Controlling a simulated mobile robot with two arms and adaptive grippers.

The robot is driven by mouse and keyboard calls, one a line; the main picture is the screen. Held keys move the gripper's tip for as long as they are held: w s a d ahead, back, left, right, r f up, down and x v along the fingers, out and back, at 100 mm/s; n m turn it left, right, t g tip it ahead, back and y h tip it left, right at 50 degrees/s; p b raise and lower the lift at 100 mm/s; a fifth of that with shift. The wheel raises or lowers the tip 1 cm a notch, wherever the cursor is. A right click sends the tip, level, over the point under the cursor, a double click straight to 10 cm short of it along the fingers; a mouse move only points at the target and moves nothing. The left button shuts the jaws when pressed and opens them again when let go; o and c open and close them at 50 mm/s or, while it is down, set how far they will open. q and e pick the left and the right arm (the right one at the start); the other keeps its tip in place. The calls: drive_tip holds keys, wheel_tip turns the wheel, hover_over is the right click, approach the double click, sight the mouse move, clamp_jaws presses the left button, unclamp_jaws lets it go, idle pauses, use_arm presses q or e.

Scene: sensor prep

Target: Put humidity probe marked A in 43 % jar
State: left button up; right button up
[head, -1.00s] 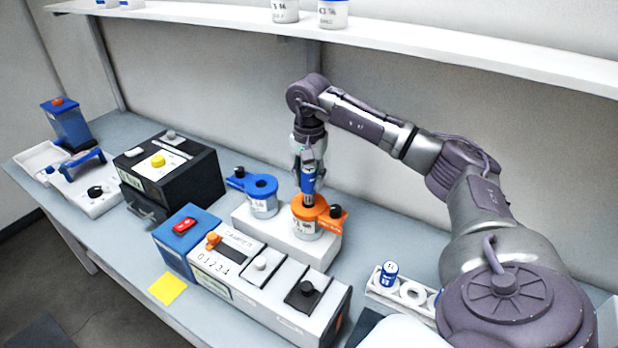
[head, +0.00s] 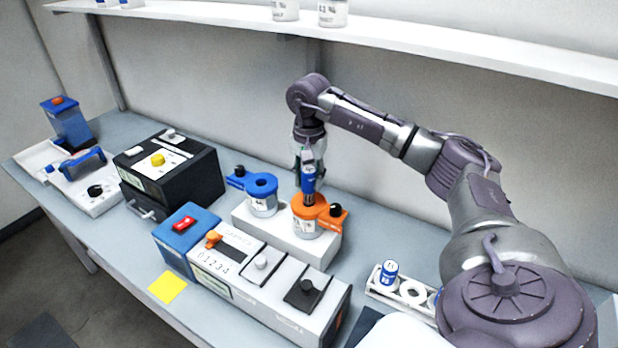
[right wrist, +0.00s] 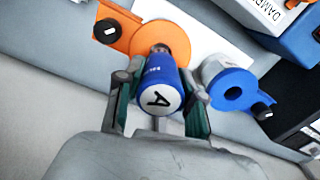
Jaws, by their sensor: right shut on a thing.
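The probe marked A (right wrist: 158,99) has a blue body and a white end with a black letter A. It also shows in the head view (head: 308,183), upright. My right gripper (head: 308,168) is shut on it, with a finger on each side in the right wrist view (right wrist: 160,82). The probe's dark lower end is at the orange lid of a jar (head: 305,227); how deep it sits in the opening I cannot tell. A blue-lidded jar (head: 262,203) stands to the left, its round opening empty. The jar labels are too blurred to read. My left gripper is not in view.
Both jars stand on a white block (head: 325,252). In front is a box with several knobs (head: 262,268); a black device (head: 165,172) is to the left. Another blue probe (head: 388,273) stands in a white rack at the right. A shelf (head: 420,46) runs behind.

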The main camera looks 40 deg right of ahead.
sight(309, 169)
drive_tip(key=shift+f+b, duration=1.25)
drive_tip(key=shift+f, duration=0.75)
idle(3.1)
drive_tip(key=o, duration=1.5)
drive_tip(key=shift+r+p, duration=2.9)
drive_tip(key=shift+r, duration=1.15)
